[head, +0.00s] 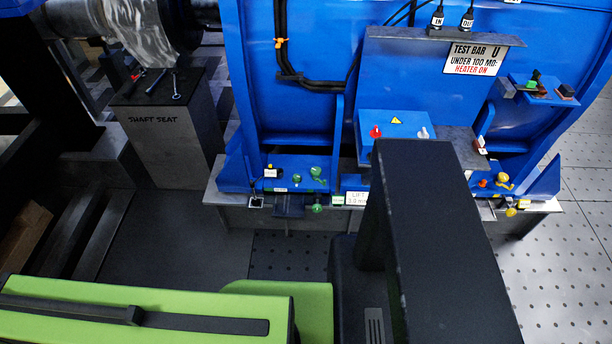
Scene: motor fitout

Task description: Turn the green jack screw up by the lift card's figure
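Green parts sit at the left foot of the blue motor housing (310,110): a green knob (316,173), a smaller green piece (297,178) beside it, and a green screw head (317,208) at the front edge below. I cannot tell for certain which is the jack screw. A white lift card (356,198) stands just right of them. It reads "LIFT" with a figure that looks like 1.0 mm, small and partly cut off by my dark arm. My gripper is not visible; only a black arm link shows, in front of the housing's right part.
A grey shaft seat block (165,140) with tools on top stands at the left. Red and white knobs (376,132) sit on a blue box. Yellow parts (503,181) are at the right foot. Perforated floor lies open at the right.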

